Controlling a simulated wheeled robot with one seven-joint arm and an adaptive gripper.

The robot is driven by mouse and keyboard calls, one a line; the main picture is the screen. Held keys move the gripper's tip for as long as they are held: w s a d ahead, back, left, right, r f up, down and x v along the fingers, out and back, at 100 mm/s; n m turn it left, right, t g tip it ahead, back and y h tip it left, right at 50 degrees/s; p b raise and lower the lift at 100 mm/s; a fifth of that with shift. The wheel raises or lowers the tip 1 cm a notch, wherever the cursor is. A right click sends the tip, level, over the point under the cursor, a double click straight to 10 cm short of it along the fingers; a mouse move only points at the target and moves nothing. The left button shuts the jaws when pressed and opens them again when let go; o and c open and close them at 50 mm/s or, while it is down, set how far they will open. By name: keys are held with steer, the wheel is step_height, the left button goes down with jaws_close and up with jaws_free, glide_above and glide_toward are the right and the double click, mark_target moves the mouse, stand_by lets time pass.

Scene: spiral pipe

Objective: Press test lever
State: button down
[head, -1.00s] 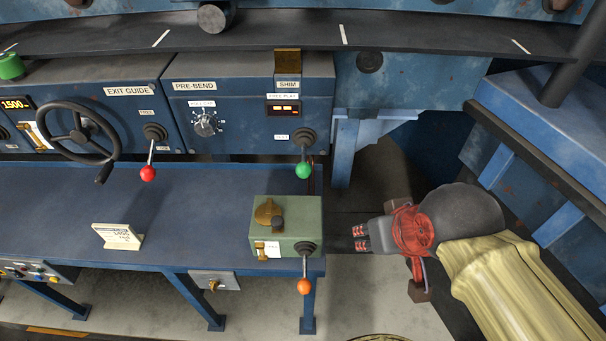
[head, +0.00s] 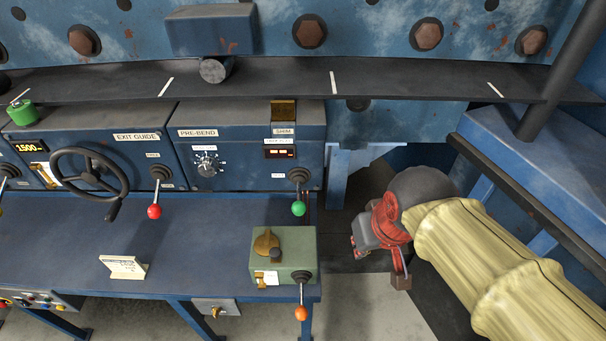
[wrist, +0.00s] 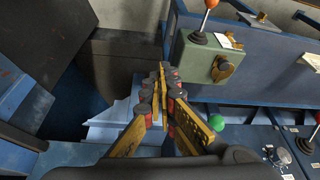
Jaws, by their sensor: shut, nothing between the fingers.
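A green-knobbed lever (head: 298,208) hangs from the right end of the blue PRE-BEND panel (head: 250,145); the small label beside it is too small to read. An orange-knobbed lever (head: 301,312) hangs from the green box (head: 284,247) on the bench's right end. I cannot tell from the labels which is the test lever. My gripper (head: 358,252) is right of the green box, apart from both levers. In the wrist view my gripper (wrist: 163,72) is shut and empty, with the green knob (wrist: 217,122) right of its fingers and the orange-knobbed lever (wrist: 204,22) beyond.
A red-knobbed lever (head: 155,211) and black handwheel (head: 88,175) are farther left on the EXIT GUIDE panel. A small card (head: 124,267) stands on the blue bench (head: 190,245). A blue frame (head: 535,160) rises at right. Floor shows between bench and frame.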

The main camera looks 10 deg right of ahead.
steer(key=w+a+r+m+g+p, duration=0.1)
steer(key=w+r+m+g+p, duration=0.1)
steer(key=w+r+p, duration=0.45)
step_height(320, 180, up, 10)
steer(key=m+g+y+p, duration=0.35)
steer(key=m+p, duration=0.55)
steer(key=m, duration=0.8)
glide_above(300, 201)
steer(key=w+d, duration=0.3)
steer(key=d, duration=0.1)
steer(key=shift+s+r+m+h, duration=0.15)
steer(key=shift+s+m+h, duration=0.1)
steer(key=shift+m+h, duration=0.35)
steer(key=x, duration=0.4)
steer(key=p+x, duration=0.1)
steer(key=x, duration=0.9)
steer(key=shift+s+a, duration=0.2)
steer(key=shift+a, duration=0.05)
